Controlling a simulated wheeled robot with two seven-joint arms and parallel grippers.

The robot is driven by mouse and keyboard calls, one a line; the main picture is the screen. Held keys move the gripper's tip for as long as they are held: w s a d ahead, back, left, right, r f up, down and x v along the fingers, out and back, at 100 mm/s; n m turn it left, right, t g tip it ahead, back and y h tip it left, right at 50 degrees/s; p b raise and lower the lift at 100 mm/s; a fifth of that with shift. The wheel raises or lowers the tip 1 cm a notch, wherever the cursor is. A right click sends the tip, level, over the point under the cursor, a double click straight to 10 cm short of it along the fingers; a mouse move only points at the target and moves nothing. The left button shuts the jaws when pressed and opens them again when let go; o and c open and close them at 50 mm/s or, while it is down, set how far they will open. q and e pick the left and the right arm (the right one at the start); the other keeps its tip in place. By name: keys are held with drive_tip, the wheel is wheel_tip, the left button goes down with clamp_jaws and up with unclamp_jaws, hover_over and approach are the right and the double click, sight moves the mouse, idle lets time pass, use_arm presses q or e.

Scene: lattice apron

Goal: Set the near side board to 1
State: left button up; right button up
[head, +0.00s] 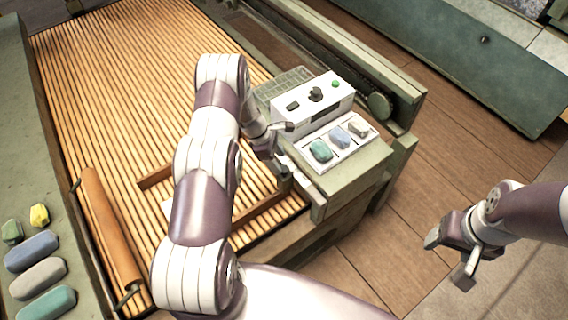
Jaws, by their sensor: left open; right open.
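A reddish-brown wooden bar (258,212) lies across the slatted apron (110,70) near its close end. It looks like the near side board, but I see no number or scale on it. A dark upright part (286,182) stands at its right end. Another short piece of brown bar (154,178) shows left of my arm. My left arm hides the stretch between them. My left gripper (279,141) is open, beside the control box and above the apron's right edge, apart from the bar. My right gripper (449,260) is open and empty over the floor at the right.
A white control box (312,100) with knobs and a green button stands on the right frame. In front of it a white tray (310,158) holds several coloured lumps. A wooden roller (105,225) lies at left. Several coloured pieces lie on the left ledge (28,120). The floor (430,180) at right is clear.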

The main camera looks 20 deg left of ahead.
use_arm(q)
drive_tip(key=x, duration=0.3)
drive_tip(key=shift+w+f, duration=0.1)
drive_tip(key=shift+d+f, duration=0.3)
drive_tip(key=shift+f, duration=0.3)
drive_tip(key=shift+r, duration=0.1)
clamp_jaws()
drive_tip(key=s+d, duration=0.2)
drive_tip(key=d, duration=0.1)
drive_tip(key=shift+s+d, duration=0.2)
drive_tip(key=shift+d, duration=0.15)
unclamp_jaws()
drive_tip(key=shift+d, duration=0.1)
approach(284, 168)
drive_tip(key=s+d+r, duration=0.1)
drive_tip(key=s+r, duration=0.1)
drive_tip(key=d+r, duration=0.1)
drive_tip(key=shift+s+d+r, duration=0.3)
drive_tip(key=shift+s+r, duration=0.1)
